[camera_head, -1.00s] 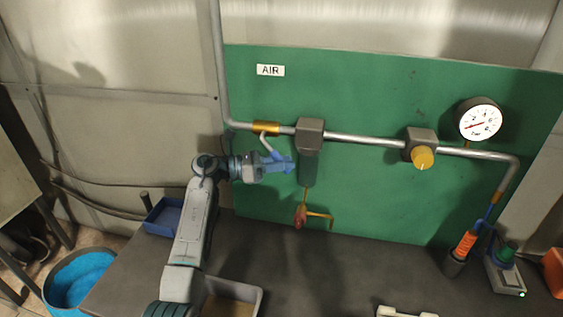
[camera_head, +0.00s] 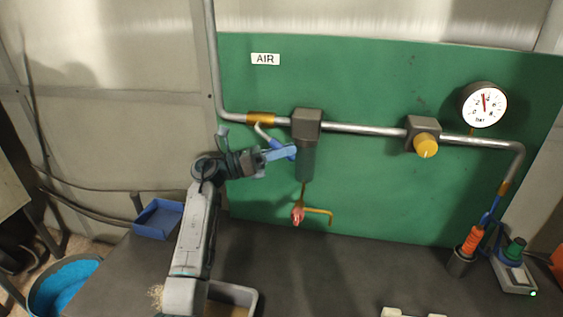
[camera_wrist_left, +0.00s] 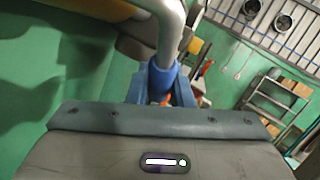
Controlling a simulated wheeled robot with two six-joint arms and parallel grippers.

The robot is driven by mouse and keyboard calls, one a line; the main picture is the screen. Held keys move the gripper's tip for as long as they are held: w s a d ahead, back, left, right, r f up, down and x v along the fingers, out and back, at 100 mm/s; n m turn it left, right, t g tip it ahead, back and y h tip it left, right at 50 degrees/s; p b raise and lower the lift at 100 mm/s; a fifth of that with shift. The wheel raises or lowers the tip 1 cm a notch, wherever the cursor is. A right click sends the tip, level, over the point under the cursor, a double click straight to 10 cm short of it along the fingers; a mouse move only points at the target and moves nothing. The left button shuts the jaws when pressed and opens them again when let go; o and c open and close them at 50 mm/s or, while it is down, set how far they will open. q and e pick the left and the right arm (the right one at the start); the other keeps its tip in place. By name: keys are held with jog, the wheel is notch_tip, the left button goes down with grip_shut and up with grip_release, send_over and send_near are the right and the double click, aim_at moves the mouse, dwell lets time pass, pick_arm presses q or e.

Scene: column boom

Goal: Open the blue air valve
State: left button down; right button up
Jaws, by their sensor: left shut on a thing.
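The blue air valve has a brass body (camera_head: 261,118) on the grey pipe below the AIR label, at the left of the green panel. Its bent metal lever (camera_head: 260,131) runs down and to the right to a blue grip. My left gripper (camera_head: 284,153) is shut on this blue grip. The left wrist view shows the blue grip (camera_wrist_left: 161,79) between the fingers, with the bent metal rod rising from it. The gauge (camera_head: 484,104) on the right has its needle pointing nearly straight up. My right gripper is not in view.
A dark filter housing (camera_head: 306,126) hangs from the pipe just right of my left gripper. Below it is a small red-and-yellow drain lever (camera_head: 299,214). A regulator with a yellow knob (camera_head: 426,145) sits further right. A blue tray (camera_head: 158,219) stands at the bench's left.

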pick_arm(q)
jog(key=c, duration=1.3)
grip_release()
jog(key=shift+a+f+b, duration=0.25)
jog(key=shift+a+b, duration=0.05)
jog(key=shift+a, duration=0.2)
jog(key=shift+b+v, duration=2.4)
jog(key=shift+v, duration=2.5)
jog(key=shift+s+r, duration=0.1)
jog(key=shift+r, duration=0.05)
